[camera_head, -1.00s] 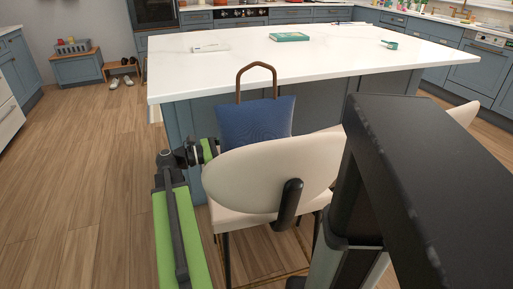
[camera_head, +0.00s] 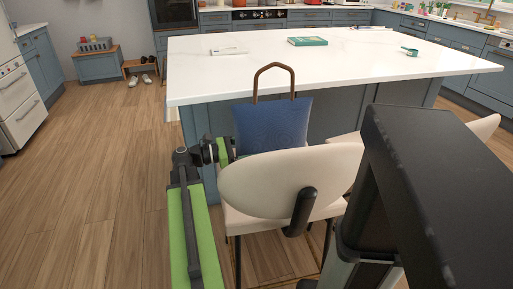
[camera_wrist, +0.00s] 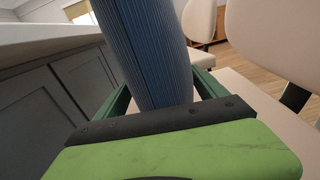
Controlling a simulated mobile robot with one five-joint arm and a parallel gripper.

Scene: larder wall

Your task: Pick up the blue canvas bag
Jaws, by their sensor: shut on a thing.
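The blue canvas bag (camera_head: 272,125) stands upright behind the cream chair, with its brown looped handle (camera_head: 274,67) rising in front of the island's edge. The chair back hides its lower part. My gripper (camera_head: 226,152) is at the bag's left side, beside the chair back. In the wrist view the bag (camera_wrist: 155,45) fills the space between the green fingers of my gripper (camera_wrist: 160,95), and the gripper is shut on it. Whether the bag is clear of the chair seat cannot be seen.
The cream chair (camera_head: 290,180) stands close in front of the bag, and a second chair (camera_head: 485,126) is at the right. The wooden floor (camera_head: 90,200) at the left is clear.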

